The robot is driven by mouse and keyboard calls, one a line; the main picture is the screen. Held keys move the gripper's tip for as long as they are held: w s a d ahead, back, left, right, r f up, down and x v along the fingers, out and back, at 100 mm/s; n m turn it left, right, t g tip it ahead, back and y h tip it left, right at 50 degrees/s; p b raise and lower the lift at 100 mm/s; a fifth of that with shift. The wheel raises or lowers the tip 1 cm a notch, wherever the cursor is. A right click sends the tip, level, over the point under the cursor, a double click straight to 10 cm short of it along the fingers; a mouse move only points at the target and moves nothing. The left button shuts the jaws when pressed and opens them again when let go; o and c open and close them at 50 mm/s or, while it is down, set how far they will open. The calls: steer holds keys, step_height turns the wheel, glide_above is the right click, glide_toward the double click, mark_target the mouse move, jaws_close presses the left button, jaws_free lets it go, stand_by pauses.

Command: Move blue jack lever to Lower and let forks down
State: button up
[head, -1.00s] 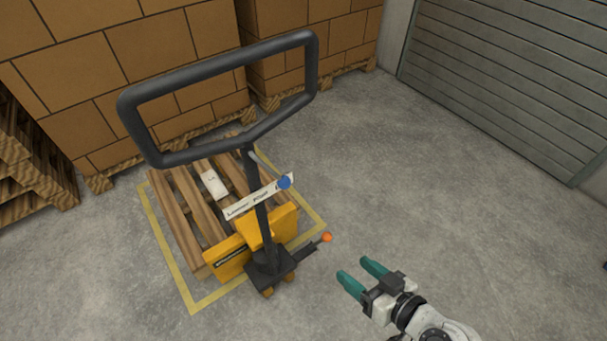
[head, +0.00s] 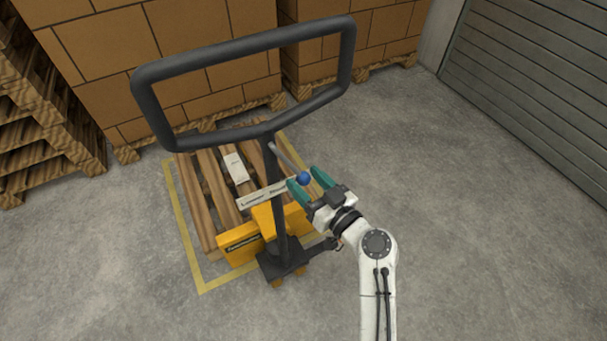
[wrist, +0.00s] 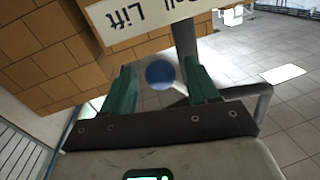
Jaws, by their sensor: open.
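The blue ball knob (head: 304,178) tips the grey jack lever (head: 287,157) on the handle post of the yellow pallet jack (head: 238,246). My gripper (head: 311,183) is open, with its teal fingers around or very near the knob. In the wrist view the knob (wrist: 160,74) appears between the two open fingers (wrist: 161,92), with gaps on both sides. The label plate (head: 263,195) shows "Lower" and part of a second word; my gripper hides its right end. In the wrist view the plate (wrist: 150,18) reads "Lift" upside down. The forks are hidden under the wooden pallet (head: 208,200).
The black handle loop (head: 245,56) stands above the lever. Stacked brown cartons (head: 205,60) are behind, wooden pallets (head: 50,120) at the left, and a grey shutter (head: 530,80) at the right. The floor at the right is clear.

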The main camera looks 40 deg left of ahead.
steer(key=shift+x, duration=0.85)
jaws_close()
